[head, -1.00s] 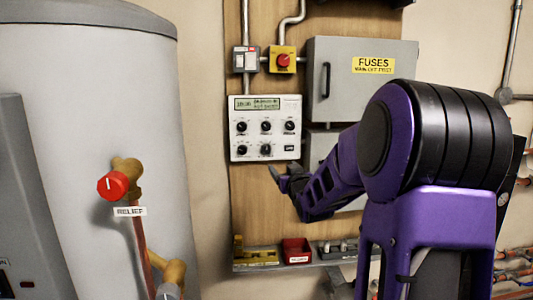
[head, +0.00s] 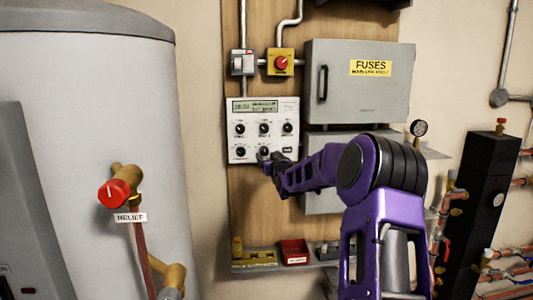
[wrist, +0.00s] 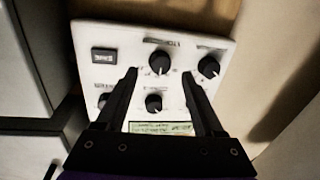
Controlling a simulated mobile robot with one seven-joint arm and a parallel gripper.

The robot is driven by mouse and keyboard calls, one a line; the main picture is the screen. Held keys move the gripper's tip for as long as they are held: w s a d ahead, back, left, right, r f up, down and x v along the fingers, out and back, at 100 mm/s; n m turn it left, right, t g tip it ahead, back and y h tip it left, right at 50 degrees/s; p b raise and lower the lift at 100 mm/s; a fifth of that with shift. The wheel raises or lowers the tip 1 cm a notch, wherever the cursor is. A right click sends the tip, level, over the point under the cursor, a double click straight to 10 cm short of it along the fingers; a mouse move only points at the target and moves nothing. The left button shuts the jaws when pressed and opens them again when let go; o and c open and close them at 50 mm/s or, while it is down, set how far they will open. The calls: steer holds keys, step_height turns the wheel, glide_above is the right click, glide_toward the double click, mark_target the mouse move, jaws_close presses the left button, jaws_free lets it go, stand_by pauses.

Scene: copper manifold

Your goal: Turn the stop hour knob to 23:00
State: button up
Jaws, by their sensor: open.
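The white control panel (head: 250,158) on the wooden board has a display (head: 254,106), several black knobs and a black button (head: 287,150). The knob labels are too small to read, so I cannot tell which is the stop hour knob. My gripper (head: 270,158) is at the panel's lower edge. In the wrist view the panel appears upside down. There my open gripper (wrist: 159,75) has its fingertips either side of the lower-row middle knob (wrist: 159,62), with no clear grip on it. The other lower-row knob (wrist: 208,66) is beside it; one upper-row knob is hidden by a finger.
A grey fuse box (head: 358,85) is to the panel's right, and a red-knobbed yellow switch (head: 281,62) above. A shelf (head: 270,266) with a red bin (head: 294,250) is below. The tank (head: 90,120) with a red relief valve (head: 113,193) stands left.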

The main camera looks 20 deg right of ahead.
mark_target(265, 152)
steer(key=shift+w+d, duration=0.2)
steer(key=shift+w, duration=1.4)
steer(key=shift+c, duration=0.3)
jaws_close()
